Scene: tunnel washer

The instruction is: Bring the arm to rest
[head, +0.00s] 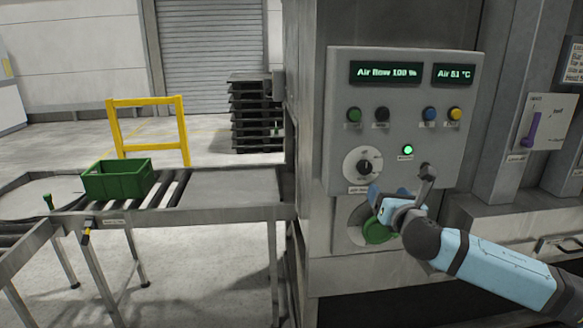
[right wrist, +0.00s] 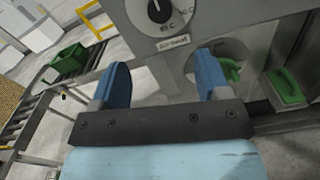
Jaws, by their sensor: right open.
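My right arm reaches in from the lower right of the head view. Its gripper (head: 386,193) is just in front of the control panel (head: 385,95), below the dial (head: 363,165) and close to a round recess with a green handle (head: 378,232). In the right wrist view the two blue fingers of the right gripper (right wrist: 163,82) stand wide apart with nothing between them. The dial (right wrist: 160,10) is above the fingers, and a green handle (right wrist: 230,70) shows behind the right finger. My left gripper is not in view.
A grey lever (head: 427,180) sticks out near my wrist. A green crate (head: 117,180) stands on the roller conveyor (head: 200,212) at left. A yellow rail (head: 148,104) stands behind.

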